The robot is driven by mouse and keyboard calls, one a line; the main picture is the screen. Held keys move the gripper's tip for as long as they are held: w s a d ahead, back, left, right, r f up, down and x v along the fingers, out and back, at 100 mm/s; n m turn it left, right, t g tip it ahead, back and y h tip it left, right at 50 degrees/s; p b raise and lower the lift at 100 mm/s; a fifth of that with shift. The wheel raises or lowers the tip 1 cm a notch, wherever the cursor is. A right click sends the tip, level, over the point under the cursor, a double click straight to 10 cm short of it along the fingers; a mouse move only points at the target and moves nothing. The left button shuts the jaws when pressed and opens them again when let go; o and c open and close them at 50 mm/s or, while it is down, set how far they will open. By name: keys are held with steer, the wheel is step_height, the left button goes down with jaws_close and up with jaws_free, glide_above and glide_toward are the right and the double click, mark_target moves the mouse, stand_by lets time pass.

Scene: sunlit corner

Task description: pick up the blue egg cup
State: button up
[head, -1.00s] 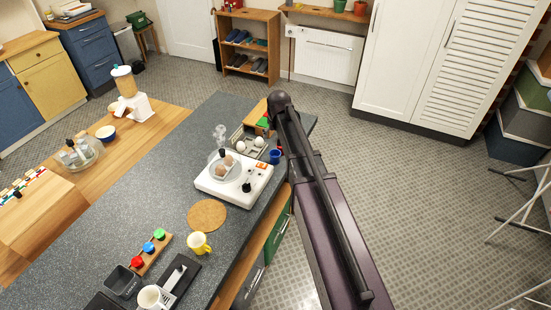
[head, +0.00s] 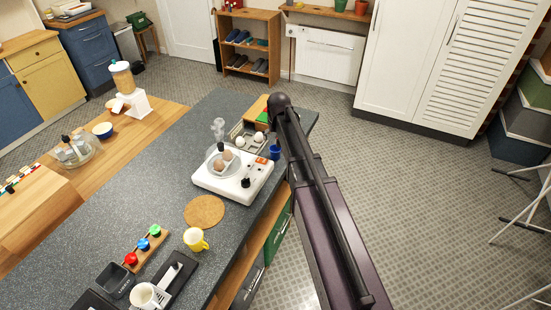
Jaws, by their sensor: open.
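The blue egg cup (head: 274,152) stands on the dark speckled counter (head: 150,195), near its right edge. It is just right of the white egg cooker (head: 215,182) and close to the left side of my arm. It is small in the head view. My gripper does not show in this view; only links of my arm are seen, rising from the bottom right to a joint above the counter's far end.
The cooker holds brown eggs under a steaming clear lid. An egg tray (head: 249,138) with white eggs stands behind it. A cork mat (head: 204,212) and a yellow mug (head: 195,239) are nearer. Open floor lies right of the counter.

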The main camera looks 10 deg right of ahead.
mark_target(275, 149)
steer(key=shift+b+x, duration=1.45)
steer(key=shift+x, duration=0.35)
steer(key=shift+b+x, duration=2.5)
steer(key=shift+x, duration=0.1)
steer(key=c, duration=1.1)
